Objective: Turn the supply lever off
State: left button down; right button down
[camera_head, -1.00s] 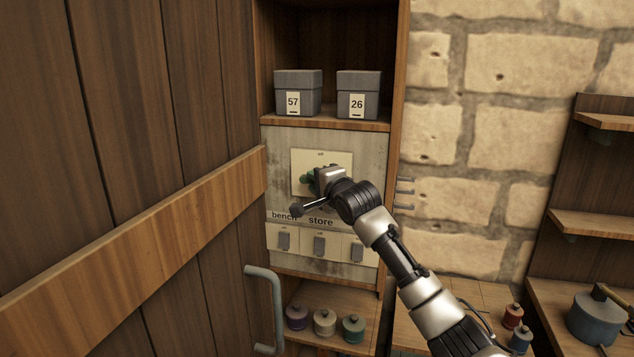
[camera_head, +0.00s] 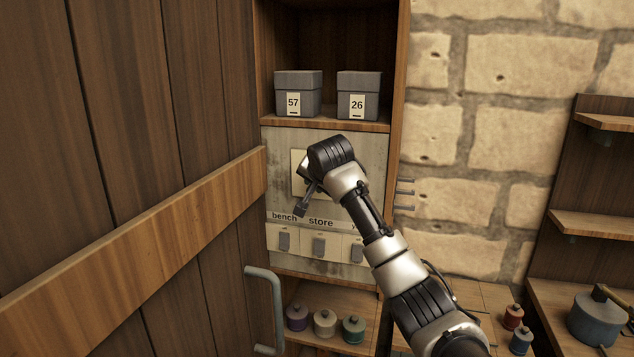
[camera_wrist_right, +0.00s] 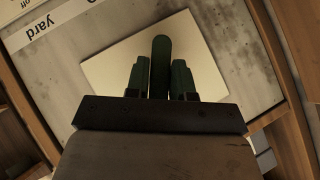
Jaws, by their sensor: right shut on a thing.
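The supply lever (camera_wrist_right: 161,52) is a dark green bar with a rounded end, seen in the right wrist view in front of a pale plate (camera_wrist_right: 210,65). My right gripper (camera_wrist_right: 160,80) is shut on it, with one dark green finger on each side. In the head view the pale plate (camera_head: 297,172) shows only in part on the grey panel (camera_head: 280,151). My left gripper is not in view.
Small grey switches (camera_head: 319,245) sit below labels reading "bench" and "store"; the wrist view shows a "yard" label (camera_wrist_right: 42,25). Grey boxes 57 (camera_head: 298,88) and 26 (camera_head: 358,90) stand above. A wooden door (camera_head: 130,120) with a metal handle (camera_head: 276,310) is at left.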

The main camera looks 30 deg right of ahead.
jog(key=n+g+h, duration=0.1)
jog(key=g, duration=0.1)
jog(key=n+g+h, duration=0.1)
jog(key=shift+a+f+n+g+h, duration=0.1)
jog(key=shift+n+g+h, duration=0.2)
jog(key=shift+g, duration=0.1)
dwell(0.5)
jog(key=c, duration=1)
grip_release()
jog(key=b+v, duration=0.5)
jog(key=v, duration=0.5)
jog(key=shift+a+r, duration=0.25)
jog(key=shift+r, duration=0.05)
